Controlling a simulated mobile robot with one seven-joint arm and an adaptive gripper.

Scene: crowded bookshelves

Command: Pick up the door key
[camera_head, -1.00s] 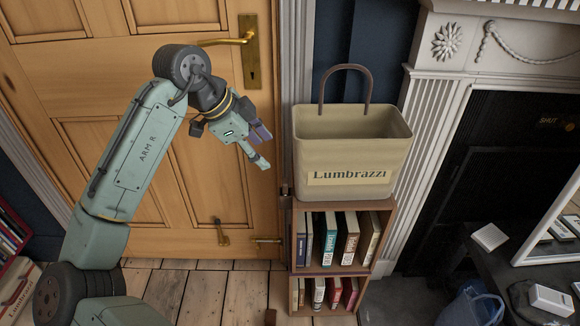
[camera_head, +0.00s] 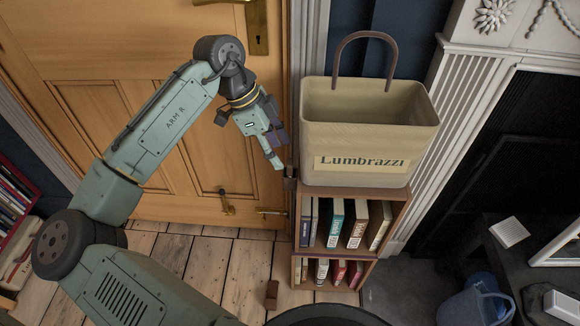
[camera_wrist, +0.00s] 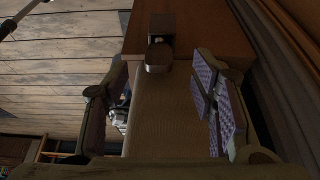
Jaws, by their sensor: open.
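My gripper (camera_head: 278,152) is open and empty, pointing down and right near the left edge of the bookcase. In the wrist view its two fingers (camera_wrist: 160,105) are wide apart. A small dark block with a rounded, dull metallic end (camera_wrist: 158,56) shows on the brown wooden surface ahead of the fingers. In the head view a small dark piece (camera_head: 290,184) shows at the bookcase's top left corner, just below my fingertips and apart from them. I cannot tell whether this is the door key; no clear key shape shows.
A beige Lumbrazzi bag (camera_head: 370,135) stands on the bookcase (camera_head: 352,263), close right of my gripper. The wooden door (camera_head: 150,115) is behind my arm. A small brown block (camera_head: 271,295) lies on the floor. A fireplace (camera_head: 500,140) stands at right.

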